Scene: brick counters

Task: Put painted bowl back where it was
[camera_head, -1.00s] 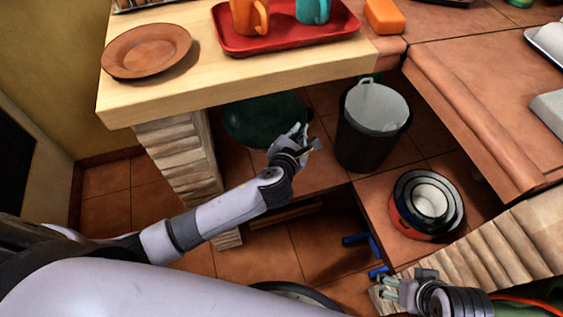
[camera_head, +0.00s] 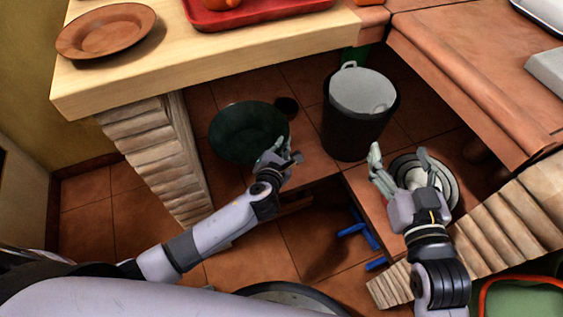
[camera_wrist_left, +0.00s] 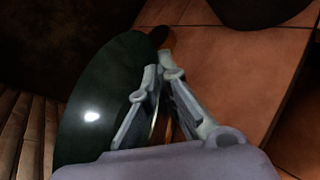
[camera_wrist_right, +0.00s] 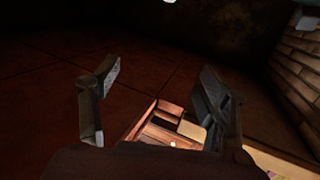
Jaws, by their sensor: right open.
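A dark green bowl (camera_head: 240,130), which I take to be the painted bowl, is at the lower tiled shelf below the wooden counter. My left gripper (camera_head: 288,153) is at its right rim, with the fingers closed on that rim. The left wrist view shows the bowl (camera_wrist_left: 95,95) reaching up to the left finger; the fingertips are close together there. Whether the bowl touches the shelf is hard to tell. My right gripper (camera_head: 398,155) is open and empty, in front of a stack of nested round vessels (camera_head: 448,182) that it partly hides.
A black bin (camera_head: 350,135) with a pale liner stands right of the bowl. A brown plate (camera_head: 105,32) and red tray (camera_head: 262,10) are on the wooden counter (camera_head: 205,65) above. A brick pillar (camera_head: 160,165) stands left.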

